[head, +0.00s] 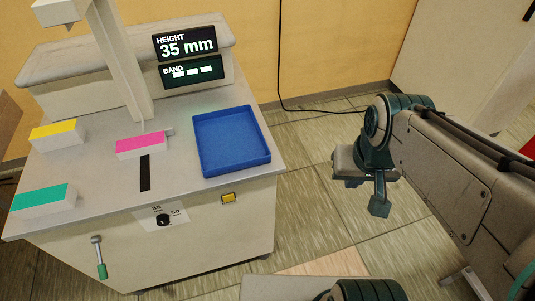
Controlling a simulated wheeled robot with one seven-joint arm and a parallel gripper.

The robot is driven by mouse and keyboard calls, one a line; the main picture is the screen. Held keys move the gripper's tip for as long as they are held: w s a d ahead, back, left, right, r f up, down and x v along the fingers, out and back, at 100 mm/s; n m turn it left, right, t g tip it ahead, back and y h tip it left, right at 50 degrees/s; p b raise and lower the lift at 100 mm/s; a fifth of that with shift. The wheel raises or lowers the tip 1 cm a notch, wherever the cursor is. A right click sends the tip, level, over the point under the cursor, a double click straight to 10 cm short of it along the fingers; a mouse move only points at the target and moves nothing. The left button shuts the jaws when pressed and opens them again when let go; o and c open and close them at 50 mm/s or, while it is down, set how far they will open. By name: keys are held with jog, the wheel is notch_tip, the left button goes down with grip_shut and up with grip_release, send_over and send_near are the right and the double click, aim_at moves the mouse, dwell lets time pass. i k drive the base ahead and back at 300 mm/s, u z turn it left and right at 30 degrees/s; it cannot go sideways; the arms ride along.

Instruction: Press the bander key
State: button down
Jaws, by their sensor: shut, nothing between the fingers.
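The bander is a pale cabinet with a light top (95,175). A small yellow key (228,198) sits on its front face at the right, below the blue tray; I take it to be the bander key. My gripper (379,208) is shut and empty, pointing down over the floor to the right of the cabinet, well apart from the key. A display reads "HEIGHT 35 mm" (187,45), and a "BAND" display (190,71) under it shows several lit dashes.
A blue tray (265,158) sits on the top's right side. Pink (140,146), yellow (55,133) and teal (42,199) topped stacks lie left of it. A dial (163,220) and green-handled lever (101,268) are on the front. Floor between cabinet and gripper is clear.

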aim_at(228, 197)
jog(key=z, duration=0.7)
jog(key=k, duration=0.7)
jog(key=u, duration=1.35)
